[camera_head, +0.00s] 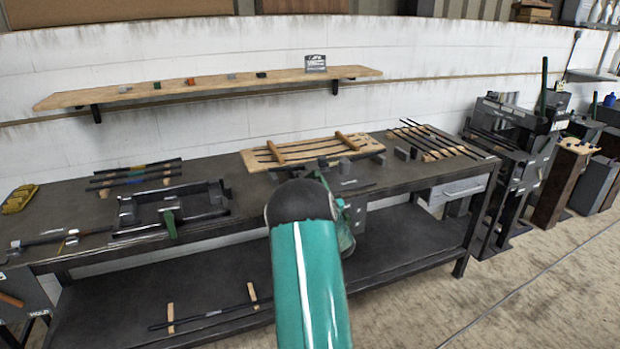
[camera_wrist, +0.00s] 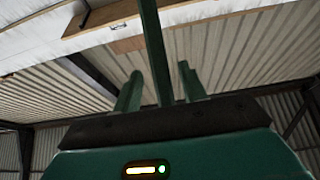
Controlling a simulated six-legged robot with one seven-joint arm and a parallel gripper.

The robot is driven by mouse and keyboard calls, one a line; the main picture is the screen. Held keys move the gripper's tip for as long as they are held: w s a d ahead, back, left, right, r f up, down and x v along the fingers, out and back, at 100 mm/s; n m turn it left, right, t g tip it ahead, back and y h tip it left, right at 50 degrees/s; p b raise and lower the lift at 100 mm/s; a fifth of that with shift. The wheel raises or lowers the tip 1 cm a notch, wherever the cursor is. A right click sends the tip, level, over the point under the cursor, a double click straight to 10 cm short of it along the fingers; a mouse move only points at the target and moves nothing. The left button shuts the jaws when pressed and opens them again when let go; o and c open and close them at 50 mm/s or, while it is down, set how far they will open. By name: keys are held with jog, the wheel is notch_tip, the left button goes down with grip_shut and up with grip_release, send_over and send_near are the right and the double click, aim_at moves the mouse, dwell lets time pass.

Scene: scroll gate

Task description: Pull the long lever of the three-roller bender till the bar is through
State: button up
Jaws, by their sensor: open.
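In the wrist view, my gripper (camera_wrist: 160,71) is open, with its two green fingers apart. A long dark green bar (camera_wrist: 154,45), which looks like the lever, rises between the fingers toward the top edge. I see a gap on each side of it, but its lower end is hidden behind the gripper body. In the head view, my teal arm reaches over the workbench and hides part of it, and the fingers cannot be made out. A grey device (camera_head: 348,185) shows partly behind the arm; I cannot tell whether it is the roller bender. No bar in the rollers is visible.
The workbench (camera_head: 75,240) carries a dark frame with a green handle (camera_head: 169,223), dark rods on wooden strips (camera_head: 135,176) and a wooden rack (camera_head: 300,150). A dark machine with a green upright (camera_head: 544,85) stands right. The floor at front right is clear.

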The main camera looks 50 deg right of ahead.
jog(key=shift+x, duration=1.8)
jog(key=shift+c, duration=0.4)
grip_shut()
jog(key=shift+r, duration=0.1)
